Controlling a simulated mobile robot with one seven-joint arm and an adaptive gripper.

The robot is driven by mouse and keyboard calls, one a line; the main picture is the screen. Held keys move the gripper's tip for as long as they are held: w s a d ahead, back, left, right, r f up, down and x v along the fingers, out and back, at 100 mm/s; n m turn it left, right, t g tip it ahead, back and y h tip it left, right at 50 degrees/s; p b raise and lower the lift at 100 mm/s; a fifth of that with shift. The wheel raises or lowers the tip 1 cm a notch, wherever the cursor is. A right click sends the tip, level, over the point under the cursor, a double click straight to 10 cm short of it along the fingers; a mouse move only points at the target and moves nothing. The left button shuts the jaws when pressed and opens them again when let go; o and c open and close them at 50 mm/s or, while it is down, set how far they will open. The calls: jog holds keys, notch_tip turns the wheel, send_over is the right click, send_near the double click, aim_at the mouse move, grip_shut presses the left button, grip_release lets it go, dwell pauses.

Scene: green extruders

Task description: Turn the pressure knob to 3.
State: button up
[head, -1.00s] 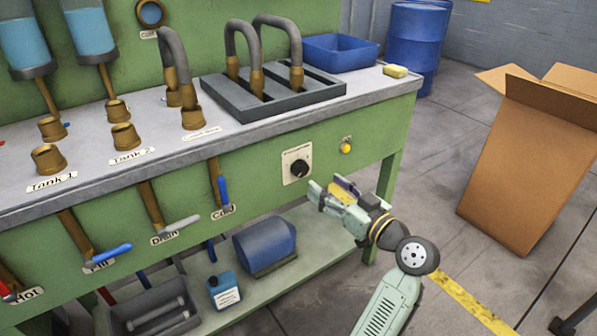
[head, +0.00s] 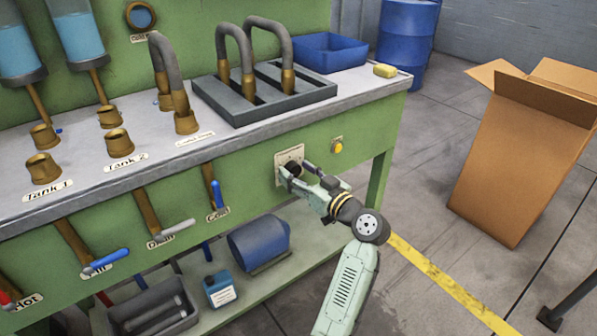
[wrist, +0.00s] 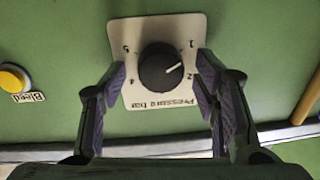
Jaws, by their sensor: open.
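The black pressure knob (wrist: 160,68) sits on a pale square plate (wrist: 178,22) on the green panel. The plate appears upside down in the wrist view, with "Pressure bar" lettered on it. The knob's white mark points right and slightly up, between the 1 and the 2. The 4 and 5 show on the left; I cannot make out a 3. My gripper (wrist: 160,78) is open, its purple-padded fingers on either side of the knob with gaps to it. In the head view, my gripper (head: 297,178) is at the plate (head: 289,154) and partly covers the knob.
A yellow button (head: 337,147) labelled "Bleed" in the wrist view is beside the plate. The grey worktop (head: 230,140) overhangs above. Valve handles, including a blue one (head: 108,260), stick out to the left. A cardboard box (head: 520,160) stands right on open floor.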

jog(key=c, duration=1.2)
jog(key=shift+o, duration=0.2)
